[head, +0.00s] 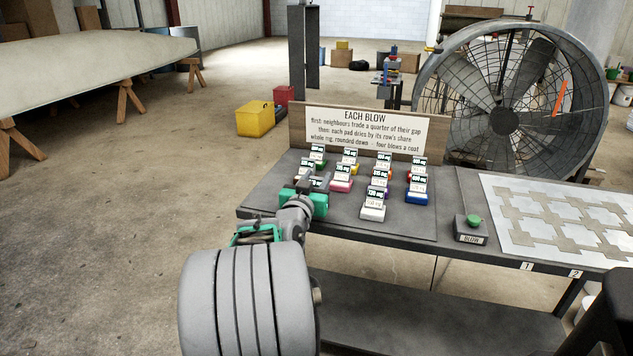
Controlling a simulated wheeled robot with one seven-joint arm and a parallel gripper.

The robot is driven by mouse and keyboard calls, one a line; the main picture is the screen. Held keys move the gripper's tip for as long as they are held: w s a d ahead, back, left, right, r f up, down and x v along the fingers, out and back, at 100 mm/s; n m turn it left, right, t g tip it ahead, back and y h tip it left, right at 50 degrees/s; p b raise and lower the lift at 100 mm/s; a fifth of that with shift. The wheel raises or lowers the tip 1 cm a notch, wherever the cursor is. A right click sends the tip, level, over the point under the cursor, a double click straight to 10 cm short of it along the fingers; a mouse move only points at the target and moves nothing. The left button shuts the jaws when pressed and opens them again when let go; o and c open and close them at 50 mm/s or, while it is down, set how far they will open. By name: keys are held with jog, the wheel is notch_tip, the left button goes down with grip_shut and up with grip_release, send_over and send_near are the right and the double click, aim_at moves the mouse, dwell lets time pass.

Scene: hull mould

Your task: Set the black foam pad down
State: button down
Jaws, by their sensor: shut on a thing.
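My gripper (308,203), with green fingers, reaches over the left front of the grey board (405,229) on the bench. It is shut on a foam pad, taken to be the black one, which the fingers and wrist almost wholly hide. I cannot make out its colour, or whether it touches the board. A small label (317,184) shows just above the fingers; I cannot tell whether it belongs to the held pad or one behind.
Several labelled pads stand close by, including pink (341,186), green (318,163), white (373,213) and blue (417,199). A sign (367,126) stands behind them. The BLOW button box (470,236), a pale patterned plate (510,240) and a large fan (505,121) are right. The board's front is bare.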

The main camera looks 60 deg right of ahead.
jog(key=c, duration=0.9)
grip_release()
